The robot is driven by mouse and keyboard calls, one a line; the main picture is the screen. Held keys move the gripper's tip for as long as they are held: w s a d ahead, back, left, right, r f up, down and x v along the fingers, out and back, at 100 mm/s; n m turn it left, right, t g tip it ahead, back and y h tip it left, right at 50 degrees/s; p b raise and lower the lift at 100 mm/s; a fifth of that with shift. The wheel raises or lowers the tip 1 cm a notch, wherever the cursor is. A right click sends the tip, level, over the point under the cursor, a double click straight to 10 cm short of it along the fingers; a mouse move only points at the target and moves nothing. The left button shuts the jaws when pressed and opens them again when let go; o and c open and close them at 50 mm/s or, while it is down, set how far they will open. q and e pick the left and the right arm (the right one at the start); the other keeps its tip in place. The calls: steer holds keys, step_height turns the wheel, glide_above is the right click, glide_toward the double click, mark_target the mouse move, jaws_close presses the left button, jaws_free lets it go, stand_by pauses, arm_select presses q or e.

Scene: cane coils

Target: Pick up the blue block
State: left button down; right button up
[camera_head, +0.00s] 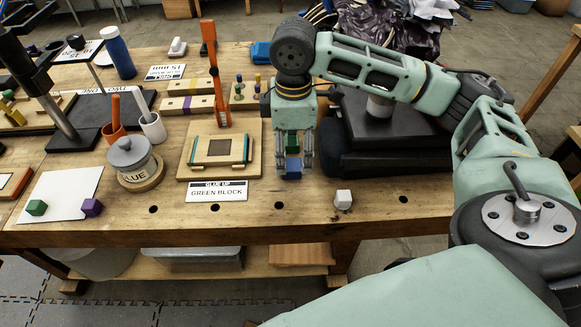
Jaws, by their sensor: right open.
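The blue block (292,167) is at the lower end of my right gripper (294,163), which points down over the workbench near its front edge. The gripper's fingers are open on either side of the block. I cannot tell whether they touch it. A green patch shows above the block between the fingers, and I cannot tell what it is. My left gripper is not in view.
A green block (36,207) and a purple block (91,207) are at a white sheet (62,188) on the left. A white block (343,199) stands right of the gripper. A wooden fixture (192,166), a "GREEN BLOCK" card (217,192) and a glue pot (130,157) are nearby.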

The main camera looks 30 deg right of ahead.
mark_target(292, 164)
steer(key=f, duration=0.5)
steer(key=shift+w, duration=0.25)
steer(key=shift+c, duration=0.4)
steer(key=c, duration=1)
steer(key=shift+r, duration=0.1)
steer(key=shift+c, duration=0.2)
